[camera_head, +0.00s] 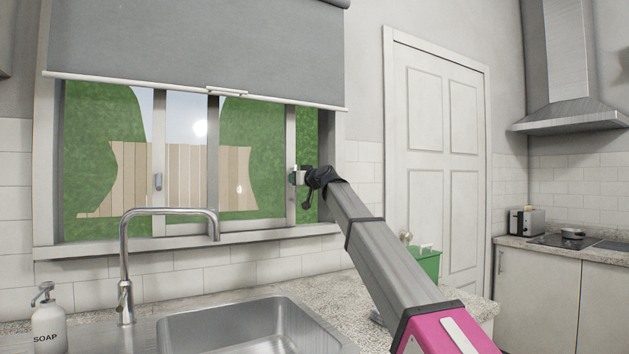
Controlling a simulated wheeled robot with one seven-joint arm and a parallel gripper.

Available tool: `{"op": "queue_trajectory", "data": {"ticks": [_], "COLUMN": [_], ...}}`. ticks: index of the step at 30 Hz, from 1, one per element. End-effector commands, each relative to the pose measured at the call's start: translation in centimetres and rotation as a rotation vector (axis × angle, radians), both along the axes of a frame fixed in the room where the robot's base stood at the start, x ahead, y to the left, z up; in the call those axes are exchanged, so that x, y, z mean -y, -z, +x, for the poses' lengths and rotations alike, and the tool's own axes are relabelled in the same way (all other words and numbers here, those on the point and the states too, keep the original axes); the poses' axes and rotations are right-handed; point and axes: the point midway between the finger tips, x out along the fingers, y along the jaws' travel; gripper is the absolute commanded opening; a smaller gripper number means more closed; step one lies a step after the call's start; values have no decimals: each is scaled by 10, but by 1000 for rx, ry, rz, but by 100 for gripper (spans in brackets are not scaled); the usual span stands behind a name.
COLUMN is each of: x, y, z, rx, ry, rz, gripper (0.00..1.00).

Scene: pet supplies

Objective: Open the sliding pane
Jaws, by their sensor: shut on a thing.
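The sliding pane (250,159) is part of the window above the sink. Its right-hand upright (291,140) stands a little left of the window's right jamb, with a strip of green outside showing between them. My gripper (297,177) is at that upright, about halfway up, and is shut on the pane's handle, which is mostly hidden by the fingers. My arm reaches up to it from the lower right. Another small handle (157,181) shows on the left upright of the window.
A grey roller blind (200,45) covers the window's top. Below are a tall faucet (124,270), a steel sink (245,330) and a soap bottle (49,322). A green container (428,263) stands on the counter behind my arm. A closed white door (436,130) is at right.

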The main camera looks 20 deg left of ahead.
Motion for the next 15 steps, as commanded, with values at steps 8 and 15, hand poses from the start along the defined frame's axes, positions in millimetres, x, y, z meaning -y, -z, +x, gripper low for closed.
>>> {"op": "queue_trajectory", "data": {"ticks": [8,15], "x": [-35,-45], "y": [0,0], "z": [-43,-54], "rx": [0,-1], "ry": [-2,0], "rz": [0,0], "gripper": [0,0]}}
